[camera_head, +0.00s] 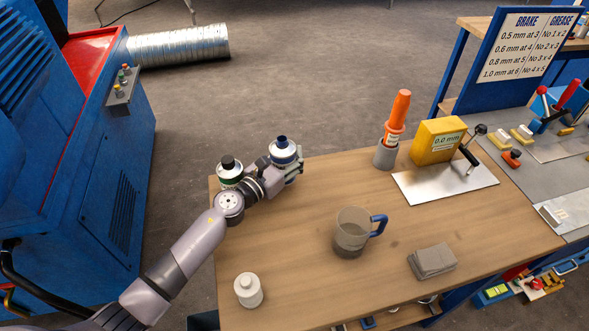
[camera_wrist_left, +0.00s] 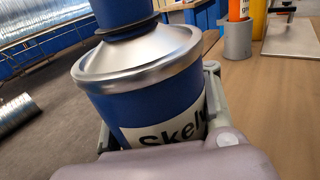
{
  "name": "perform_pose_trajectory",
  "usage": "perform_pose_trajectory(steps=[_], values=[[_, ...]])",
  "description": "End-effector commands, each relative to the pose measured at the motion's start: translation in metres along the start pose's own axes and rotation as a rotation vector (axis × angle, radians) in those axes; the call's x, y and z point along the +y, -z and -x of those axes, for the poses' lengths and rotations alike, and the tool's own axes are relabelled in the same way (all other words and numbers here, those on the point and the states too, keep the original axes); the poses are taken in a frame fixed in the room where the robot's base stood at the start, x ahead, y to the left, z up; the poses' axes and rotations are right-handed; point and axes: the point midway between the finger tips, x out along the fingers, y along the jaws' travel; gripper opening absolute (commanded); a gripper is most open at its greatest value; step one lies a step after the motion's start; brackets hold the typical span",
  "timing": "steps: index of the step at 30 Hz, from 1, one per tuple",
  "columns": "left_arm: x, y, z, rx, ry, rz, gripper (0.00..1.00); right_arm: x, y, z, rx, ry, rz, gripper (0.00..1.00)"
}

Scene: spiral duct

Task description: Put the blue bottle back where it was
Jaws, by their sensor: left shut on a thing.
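The blue bottle (camera_head: 283,153) has a dark blue cap, a silver shoulder and a white label. It is near the far left edge of the table (camera_head: 310,210). My left gripper (camera_head: 292,170) is shut around it. In the left wrist view the bottle (camera_wrist_left: 150,85) fills the middle, roughly upright, with part of its label showing between the fingers. Its base is hidden, so I cannot tell whether it touches the table. My right gripper is not in view.
A black-capped bottle (camera_head: 229,168) stands close left of my left gripper. A white bottle (camera_head: 248,290) stands near the front left. A jug (camera_head: 350,235), grey pads (camera_head: 432,262), an orange tube in a grey holder (camera_head: 385,157) and a yellow gauge (camera_head: 437,140) are to the right.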

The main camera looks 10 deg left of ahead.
Motion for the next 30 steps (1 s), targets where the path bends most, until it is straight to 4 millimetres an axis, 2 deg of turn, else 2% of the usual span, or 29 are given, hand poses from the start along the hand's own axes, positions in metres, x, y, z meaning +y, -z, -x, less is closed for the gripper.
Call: perform_pose_trajectory(steps=[1, 6, 19, 20, 30], values=[[-0.001, 0.016, 0.0, 0.001, -0.002, 0.004, 0.0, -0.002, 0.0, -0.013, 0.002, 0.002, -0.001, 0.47], [-0.001, 0.035, 0.0, 0.0, 0.0, 0.004, 0.0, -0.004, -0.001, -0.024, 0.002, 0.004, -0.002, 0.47], [0.0, 0.039, 0.0, 0.0, 0.0, -0.001, 0.0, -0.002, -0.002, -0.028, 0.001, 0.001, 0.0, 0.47], [-0.001, 0.038, 0.0, 0.001, 0.0, 0.0, 0.32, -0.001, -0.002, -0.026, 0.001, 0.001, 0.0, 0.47], [0.0, 0.038, 0.0, 0.002, 0.0, 0.0, 0.55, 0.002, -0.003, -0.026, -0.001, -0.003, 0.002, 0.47]])
